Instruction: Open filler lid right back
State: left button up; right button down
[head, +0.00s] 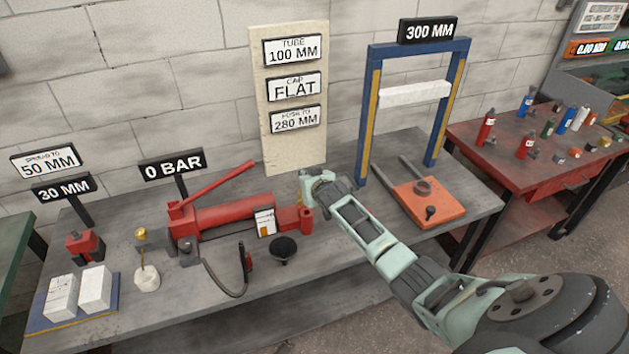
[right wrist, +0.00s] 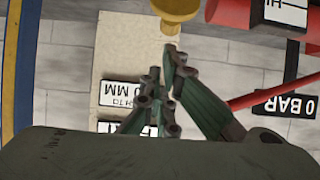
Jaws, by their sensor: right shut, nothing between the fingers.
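The red hand pump (head: 230,212) lies on the grey bench, with a long red lever and a red block at its right end. A brass-coloured cap, which I take as the filler lid, shows at the top of the right wrist view (right wrist: 177,10), close to the red cylinder. In the head view it is mostly hidden by my right gripper (head: 310,185). In the right wrist view my right gripper (right wrist: 163,72) has its fingers together and empty, tips just short of the cap; contact cannot be told. My left gripper is not in view.
A blue press frame (head: 367,120) with an orange base block (head: 428,200) stands right of the arm. A black funnel (head: 283,248) and hose (head: 222,285) lie in front of the pump. A sign board (head: 290,145) stands behind. A red side table (head: 530,165) holds bottles.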

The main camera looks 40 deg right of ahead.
pick_arm(q)
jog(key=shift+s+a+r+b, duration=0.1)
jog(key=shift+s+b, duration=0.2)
jog(key=shift+b, duration=0.15)
pick_arm(e)
jog(key=v, duration=1.1)
jog(key=shift+r, duration=0.4)
